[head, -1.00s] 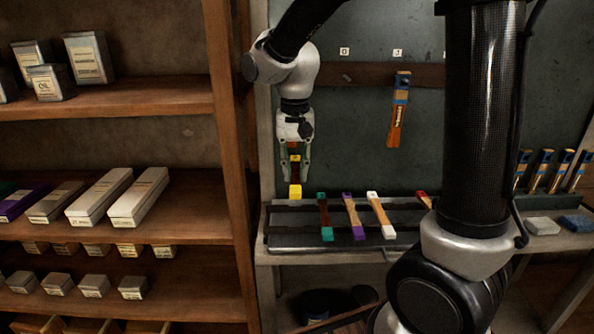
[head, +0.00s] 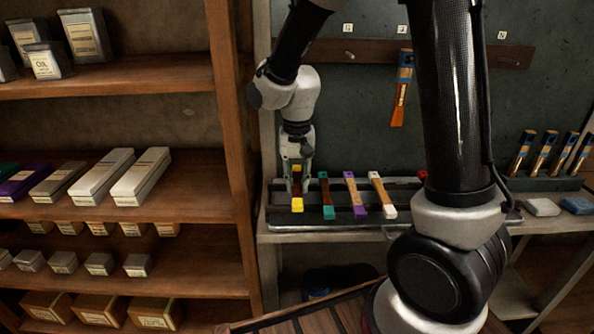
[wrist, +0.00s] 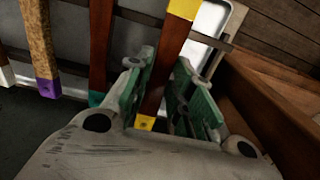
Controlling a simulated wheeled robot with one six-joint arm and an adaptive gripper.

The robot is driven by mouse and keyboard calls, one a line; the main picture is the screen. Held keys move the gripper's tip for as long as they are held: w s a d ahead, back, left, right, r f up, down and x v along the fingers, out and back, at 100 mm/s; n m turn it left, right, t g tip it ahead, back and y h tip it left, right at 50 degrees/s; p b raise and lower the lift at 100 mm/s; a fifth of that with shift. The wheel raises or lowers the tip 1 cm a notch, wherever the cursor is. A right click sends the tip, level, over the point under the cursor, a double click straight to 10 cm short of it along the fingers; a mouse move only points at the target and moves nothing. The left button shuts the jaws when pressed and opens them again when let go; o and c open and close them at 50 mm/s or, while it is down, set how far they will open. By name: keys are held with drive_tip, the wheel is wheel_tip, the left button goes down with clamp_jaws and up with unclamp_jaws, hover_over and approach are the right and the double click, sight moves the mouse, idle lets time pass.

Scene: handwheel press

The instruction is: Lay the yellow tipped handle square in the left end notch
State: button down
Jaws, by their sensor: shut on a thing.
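The yellow tipped handle (head: 297,204) is dark reddish brown with a yellow end. My gripper (head: 297,180) is shut on it at the left end of the rack (head: 310,226). In the wrist view the handle (wrist: 160,75) runs between the green finger pads, with a yellow end beyond them. The left end notch is hidden by my gripper and the handle. I cannot tell whether the handle is seated or held just above the rails.
Purple tipped (head: 360,211) and white tipped (head: 390,212) handles lie in the rack further right. A wooden shelf upright (head: 240,150) stands close on the left. A brush (head: 402,88) hangs on the wall rail. My own arm hides the rack's right part.

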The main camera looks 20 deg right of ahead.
drive_tip(key=shift+f, duration=0.6)
idle(0.6)
drive_tip(key=shift+f, duration=0.45)
drive_tip(key=c, duration=1.2)
unclamp_jaws()
drive_tip(key=shift+o, duration=0.4)
drive_tip(key=o, duration=0.4)
drive_tip(key=shift+c, duration=0.2)
